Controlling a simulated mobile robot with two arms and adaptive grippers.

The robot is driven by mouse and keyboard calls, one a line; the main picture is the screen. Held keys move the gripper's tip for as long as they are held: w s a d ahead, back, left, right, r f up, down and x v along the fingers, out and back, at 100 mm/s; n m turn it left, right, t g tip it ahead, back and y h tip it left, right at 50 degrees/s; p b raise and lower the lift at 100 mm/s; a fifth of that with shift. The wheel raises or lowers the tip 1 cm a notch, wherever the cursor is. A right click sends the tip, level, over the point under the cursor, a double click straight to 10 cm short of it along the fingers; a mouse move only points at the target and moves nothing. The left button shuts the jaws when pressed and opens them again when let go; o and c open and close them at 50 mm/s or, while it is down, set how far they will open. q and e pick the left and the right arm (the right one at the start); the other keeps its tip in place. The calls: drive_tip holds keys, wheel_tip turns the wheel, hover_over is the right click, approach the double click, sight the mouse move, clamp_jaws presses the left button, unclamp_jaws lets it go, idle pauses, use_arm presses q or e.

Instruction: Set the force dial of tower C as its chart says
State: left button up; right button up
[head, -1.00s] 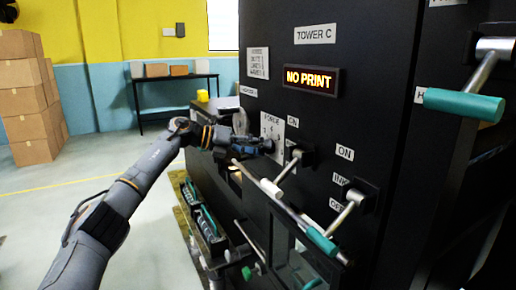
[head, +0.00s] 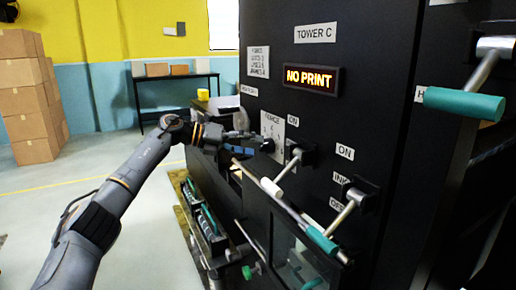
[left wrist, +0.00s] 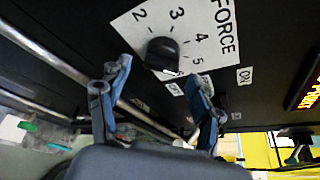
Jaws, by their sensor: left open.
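The force dial is a black knob (left wrist: 162,54) on a white plate (left wrist: 190,30) marked FORCE, with 2, 3, 4 and 5 readable in the left wrist view. A small light mark shows at the knob's lower right, towards the 5; I cannot be sure it is the pointer. My left gripper (left wrist: 157,76) is open, its blue fingers on either side of the knob in the picture; contact cannot be told. In the head view it partly covers the dial plate (head: 271,127). The chart (head: 258,62) is a white label on tower C, its text too small to read. My right gripper is not in view.
A TOWER C label (head: 315,34) sits above a lit NO PRINT display (head: 311,77). Levers, including the ink lever (head: 350,208), and a long bar (head: 285,205) stick out right of and below the dial. Floor at left is clear, with stacked boxes (head: 30,100) behind.

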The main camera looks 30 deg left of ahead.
use_arm(q)
drive_tip(key=v, duration=0.9)
drive_tip(key=shift+s+a, duration=0.2)
drive_tip(key=shift+a, duration=0.05)
